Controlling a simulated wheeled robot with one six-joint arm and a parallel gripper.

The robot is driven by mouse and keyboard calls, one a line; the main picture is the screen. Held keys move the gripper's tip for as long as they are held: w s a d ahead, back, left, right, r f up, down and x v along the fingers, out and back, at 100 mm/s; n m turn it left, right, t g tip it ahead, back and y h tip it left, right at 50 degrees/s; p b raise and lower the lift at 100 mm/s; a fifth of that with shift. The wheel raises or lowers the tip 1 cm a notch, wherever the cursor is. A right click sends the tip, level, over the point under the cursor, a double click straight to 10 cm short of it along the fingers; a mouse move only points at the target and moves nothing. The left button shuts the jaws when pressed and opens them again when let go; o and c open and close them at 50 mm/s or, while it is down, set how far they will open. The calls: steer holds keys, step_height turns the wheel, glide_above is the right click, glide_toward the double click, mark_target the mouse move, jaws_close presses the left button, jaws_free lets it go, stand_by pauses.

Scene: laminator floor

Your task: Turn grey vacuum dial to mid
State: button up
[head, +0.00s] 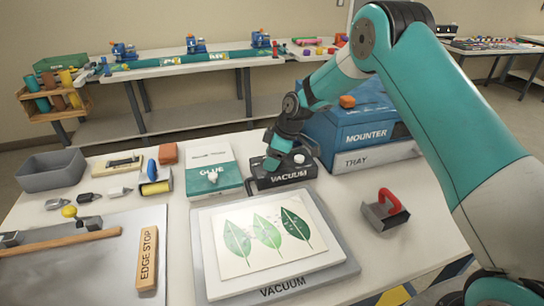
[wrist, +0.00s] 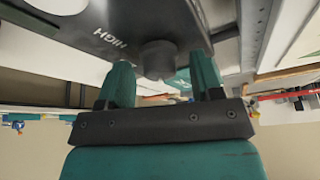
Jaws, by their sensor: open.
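The dark vacuum control box (head: 283,177), lettered VACUUM, stands on the table behind the press plate. My gripper (head: 276,158) is over the top of this box, pointing down. In the wrist view the grey dial (wrist: 158,59) stands out from the dark box face (wrist: 75,28), near the word HIGH. My gripper (wrist: 161,68) is open there, with one teal finger on each side of the dial. Gaps show between the fingers and the dial. The dial's pointer and its setting cannot be made out.
A blue MOUNTER box (head: 365,128) stands close on the right, and a GLUE box (head: 213,165) on the left. A vacuum plate (head: 345,270) with a leaf sheet lies in front. A red-handled tool (head: 385,209) stands to the right, with bare table around it.

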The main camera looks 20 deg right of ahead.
steer(key=c, duration=0.9)
steer(key=shift+m, duration=0.3)
steer(key=m+t+b, duration=0.1)
steer(key=m, duration=0.1)
steer(key=shift+f+m+b, duration=0.1)
steer(key=shift+m+b, duration=0.2)
steer(key=shift+b, duration=0.05)
steer(key=m+t+h+b, duration=0.1)
steer(key=m, duration=0.1)
steer(key=shift+a+m, duration=0.1)
steer(key=shift+m, duration=0.3)
steer(key=m+h, duration=0.1)
steer(key=m, duration=0.2)
steer(key=m+t+h+b, duration=0.1)
steer(key=m, duration=0.1)
steer(key=shift+m, duration=0.4)
